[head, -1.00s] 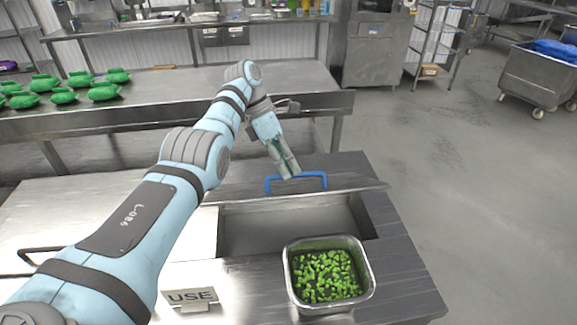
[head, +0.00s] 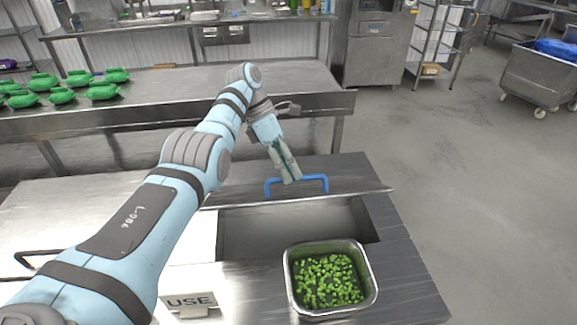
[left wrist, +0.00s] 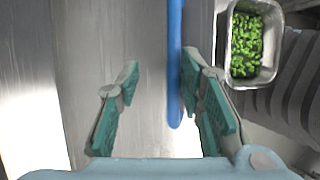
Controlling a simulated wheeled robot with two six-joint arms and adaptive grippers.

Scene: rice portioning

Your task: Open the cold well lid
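The cold well lid (head: 345,184) is a grey metal panel behind the open cold well (head: 290,228). Its near edge runs across the back of the opening, and the well's grey inside shows in front of it. The lid's blue handle (head: 313,178) is a bar on its top. My left gripper (head: 291,181) is at the handle, pointing down. In the left wrist view, its fingers (left wrist: 158,75) are apart, and the blue handle (left wrist: 175,40) runs between them, close to the right finger. I cannot tell whether they touch. My right gripper is not in view.
A metal pan of green pieces (head: 371,280) stands on the counter in front of the well, with a "USE" sign (head: 190,302) to its left. Green bundles (head: 103,92) lie on the table behind. A black handle (head: 35,252) is at the far left.

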